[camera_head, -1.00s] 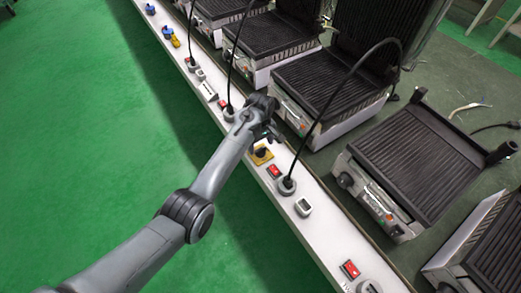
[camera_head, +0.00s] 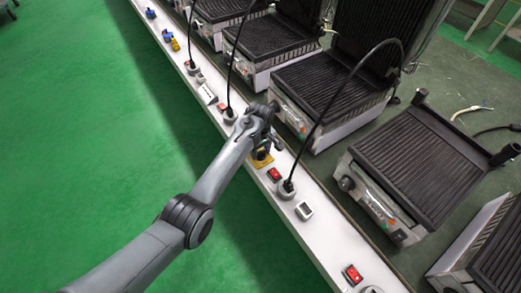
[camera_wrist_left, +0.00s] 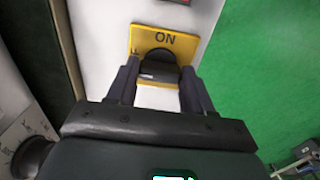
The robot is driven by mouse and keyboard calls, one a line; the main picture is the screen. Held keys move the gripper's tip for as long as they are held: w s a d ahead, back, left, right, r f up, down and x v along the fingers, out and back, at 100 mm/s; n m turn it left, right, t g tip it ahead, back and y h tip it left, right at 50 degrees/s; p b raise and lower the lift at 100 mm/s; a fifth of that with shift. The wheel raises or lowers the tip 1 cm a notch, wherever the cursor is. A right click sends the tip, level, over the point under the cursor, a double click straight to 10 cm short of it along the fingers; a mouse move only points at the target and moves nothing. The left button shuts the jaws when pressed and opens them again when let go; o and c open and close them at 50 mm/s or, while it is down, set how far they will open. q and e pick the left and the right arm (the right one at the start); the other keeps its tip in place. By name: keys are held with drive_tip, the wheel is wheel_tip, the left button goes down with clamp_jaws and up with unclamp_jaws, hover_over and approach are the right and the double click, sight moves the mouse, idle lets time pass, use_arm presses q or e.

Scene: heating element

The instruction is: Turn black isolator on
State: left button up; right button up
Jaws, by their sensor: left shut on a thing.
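The black isolator (camera_wrist_left: 158,71) is a dark rotary knob on a yellow plate (camera_wrist_left: 143,38) marked "ON", in the upper middle of the left wrist view. In the head view the yellow plate (camera_head: 262,161) shows on the white ledge, partly covered by my gripper, and the knob is mostly hidden. My left gripper (camera_head: 265,149) is over the plate. In the wrist view its two fingers (camera_wrist_left: 158,80) are on either side of the knob, shut on it. My right gripper is in neither view.
Red switches (camera_head: 274,174) and sockets with black cables (camera_head: 286,189) flank the plate along the white ledge (camera_head: 325,240). Contact grills (camera_head: 395,175) stand in a row to the right. Open green floor (camera_head: 90,150) lies to the left.

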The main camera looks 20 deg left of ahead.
use_arm(q)
drive_tip(key=shift+r+m+p, duration=0.15)
drive_tip(key=shift+m+p, duration=0.25)
drive_tip(key=shift+p, duration=0.3)
drive_tip(key=shift+r+m+p, duration=0.1)
drive_tip(key=shift+m+p, duration=1)
drive_tip(key=m+p, duration=0.1)
drive_tip(key=m, duration=0.2)
drive_tip(key=shift+m+p, duration=0.35)
drive_tip(key=shift+m, duration=0.05)
drive_tip(key=m, duration=0.2)
drive_tip(key=shift+f+m, duration=0.2)
drive_tip(key=shift+m, duration=0.1)
drive_tip(key=m, duration=0.2)
drive_tip(key=shift+m+p, duration=0.3)
drive_tip(key=shift+m, duration=0.1)
drive_tip(key=m, duration=0.3)
drive_tip(key=shift+m, duration=1.3)
drive_tip(key=o, duration=1)
